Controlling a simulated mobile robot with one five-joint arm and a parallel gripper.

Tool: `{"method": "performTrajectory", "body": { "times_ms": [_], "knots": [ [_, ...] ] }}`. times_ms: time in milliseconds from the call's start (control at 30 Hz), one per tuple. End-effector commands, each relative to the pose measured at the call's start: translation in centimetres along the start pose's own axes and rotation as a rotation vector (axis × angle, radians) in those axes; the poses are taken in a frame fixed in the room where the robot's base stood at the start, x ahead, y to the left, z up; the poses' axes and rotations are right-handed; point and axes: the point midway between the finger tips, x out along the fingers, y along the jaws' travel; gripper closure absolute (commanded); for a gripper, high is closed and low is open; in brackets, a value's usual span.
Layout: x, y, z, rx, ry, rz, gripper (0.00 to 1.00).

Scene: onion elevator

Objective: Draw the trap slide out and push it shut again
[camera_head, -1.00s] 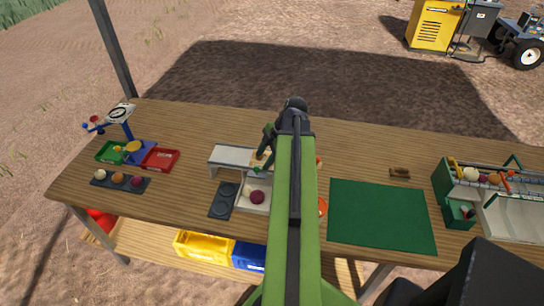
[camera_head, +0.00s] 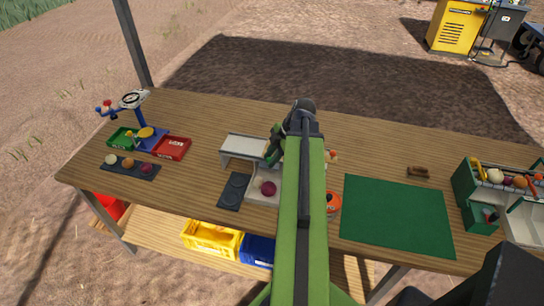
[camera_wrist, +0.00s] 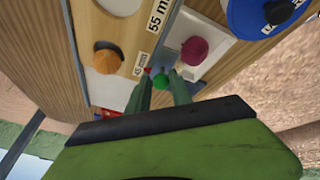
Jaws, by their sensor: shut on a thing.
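In the wrist view, the two dark green fingers of my gripper (camera_wrist: 160,84) close around a small green knob (camera_wrist: 161,82), which I take to be the slide's knob. The knob sits below the 45 mm label (camera_wrist: 141,65). The slide's body cannot be made out. In the head view, my arm hides the fingertips and much of the elevator. A white raised part (camera_head: 243,146) shows left of my arm, with a white tray (camera_head: 255,197) in front of it.
A red onion (camera_head: 268,188) lies in the white tray, and an orange onion (camera_wrist: 109,60) shows in the wrist view. A dark plate (camera_head: 234,191) lies left of the tray. A green mat (camera_head: 397,216) lies right. A scale (camera_head: 146,133) with trays stands far left.

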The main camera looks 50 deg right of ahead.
Motion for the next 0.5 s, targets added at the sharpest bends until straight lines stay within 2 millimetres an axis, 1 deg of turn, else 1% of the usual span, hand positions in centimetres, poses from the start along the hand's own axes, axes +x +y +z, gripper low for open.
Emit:
{"method": "performTrajectory", "body": {
  "times_ms": [300,333,500],
  "knots": [
    [0.02,0.1,-0.02,0.0,0.0,0.002,1.0],
    [0.02,0.11,-0.02,0.0,0.0,0.003,0.74],
    [0.02,0.09,-0.03,0.0,0.0,0.002,0.52]
  ]
}}
